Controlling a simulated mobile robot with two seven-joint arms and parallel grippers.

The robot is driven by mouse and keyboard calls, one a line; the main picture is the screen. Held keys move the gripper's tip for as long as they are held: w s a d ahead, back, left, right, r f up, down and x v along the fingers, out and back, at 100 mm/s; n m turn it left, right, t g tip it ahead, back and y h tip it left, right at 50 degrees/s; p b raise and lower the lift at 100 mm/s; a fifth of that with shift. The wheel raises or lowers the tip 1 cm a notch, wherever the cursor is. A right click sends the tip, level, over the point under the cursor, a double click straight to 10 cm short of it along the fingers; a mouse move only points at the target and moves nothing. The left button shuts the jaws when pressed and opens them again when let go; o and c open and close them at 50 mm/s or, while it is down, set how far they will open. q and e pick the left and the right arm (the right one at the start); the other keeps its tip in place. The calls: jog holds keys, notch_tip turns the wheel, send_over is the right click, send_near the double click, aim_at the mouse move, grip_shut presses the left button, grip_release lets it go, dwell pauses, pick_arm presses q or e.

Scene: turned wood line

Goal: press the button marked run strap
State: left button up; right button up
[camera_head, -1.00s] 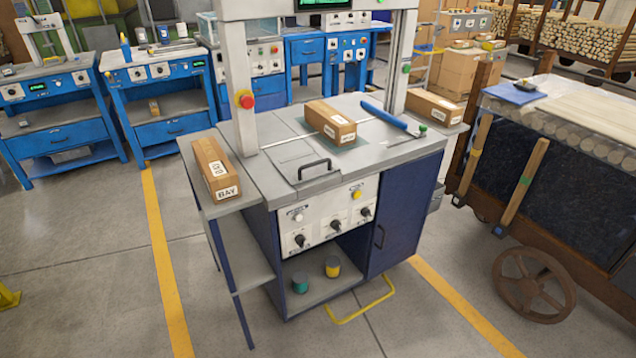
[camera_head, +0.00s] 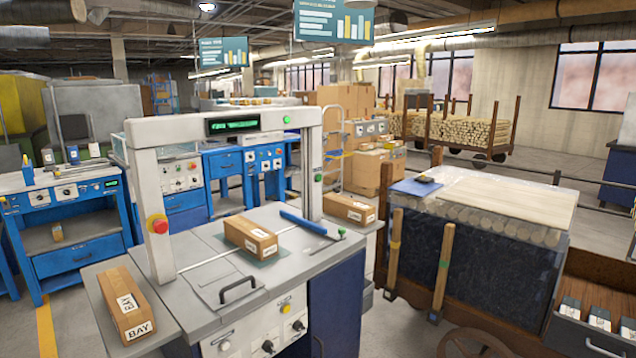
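A strapping machine with a pale arch (camera_head: 139,200) over a grey top stands in the centre of the head view. Its front panel (camera_head: 253,327) carries a yellow button (camera_head: 285,308), a white button (camera_head: 225,345) and black knobs (camera_head: 298,326); the picture's bottom edge cuts the panel. A red button (camera_head: 158,225) sits on the left post. Small green buttons sit on the arch's top bar (camera_head: 287,119) and right post (camera_head: 319,178). The labels are too small to read, so I cannot tell which button is marked run strap. Neither gripper shows.
A carton (camera_head: 250,238) lies under the arch. Other cartons lie on the left shelf (camera_head: 126,306) and right shelf (camera_head: 350,209). A black handle (camera_head: 239,287) and a blue bar (camera_head: 303,222) are on the top. A dark wagon (camera_head: 500,265) stands close on the right.

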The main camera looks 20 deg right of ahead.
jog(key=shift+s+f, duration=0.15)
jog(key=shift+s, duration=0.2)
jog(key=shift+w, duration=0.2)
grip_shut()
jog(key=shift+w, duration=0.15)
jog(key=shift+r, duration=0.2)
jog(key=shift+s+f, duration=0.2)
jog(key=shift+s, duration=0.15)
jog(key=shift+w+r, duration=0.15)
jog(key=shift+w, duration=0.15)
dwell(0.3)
